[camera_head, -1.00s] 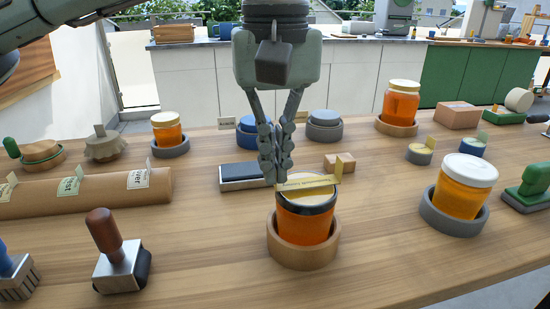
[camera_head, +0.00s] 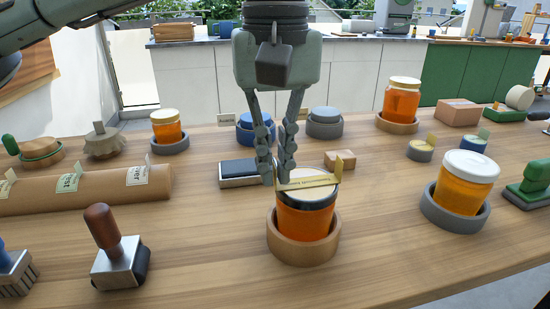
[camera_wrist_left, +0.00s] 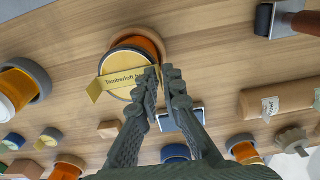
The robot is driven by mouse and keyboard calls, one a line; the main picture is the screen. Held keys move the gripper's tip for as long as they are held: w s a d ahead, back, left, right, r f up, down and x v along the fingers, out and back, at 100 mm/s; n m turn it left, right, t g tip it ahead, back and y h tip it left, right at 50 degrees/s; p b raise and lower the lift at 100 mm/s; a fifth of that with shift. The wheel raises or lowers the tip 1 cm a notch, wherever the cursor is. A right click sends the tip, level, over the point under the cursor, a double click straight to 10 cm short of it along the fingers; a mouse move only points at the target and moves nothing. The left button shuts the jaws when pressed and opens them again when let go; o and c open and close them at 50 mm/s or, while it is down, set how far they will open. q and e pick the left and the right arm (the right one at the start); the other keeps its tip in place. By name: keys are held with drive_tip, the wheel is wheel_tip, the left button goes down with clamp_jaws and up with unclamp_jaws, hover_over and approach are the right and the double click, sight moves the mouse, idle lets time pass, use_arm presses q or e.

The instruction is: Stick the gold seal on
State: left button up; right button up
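A honey jar with a dark-rimmed lid (camera_head: 305,215) stands in a wooden ring holder (camera_head: 303,247) at the front middle of the table. The gold seal (camera_head: 308,181), a printed strip, lies across the jar's lid, with a raised tab at its right end. In the left wrist view the seal (camera_wrist_left: 122,80) spans the lid, its lettering partly hidden by a finger. My left gripper (camera_head: 275,182) points down at the seal's left end, its fingers slightly apart with a narrow gap. Whether a fingertip still touches the seal cannot be told. My right gripper is not in view.
A stamp with a brown handle (camera_head: 112,248) stands front left. A label roll (camera_head: 105,190) lies behind it. A dark pad (camera_head: 240,172) is behind the gripper. Another jar (camera_head: 464,185) stands in a grey holder at right. The table front between is clear.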

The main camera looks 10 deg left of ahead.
use_arm(q)
drive_tip(key=o, duration=0.4)
wheel_tip(320, 180, up, 12)
idle(0.5)
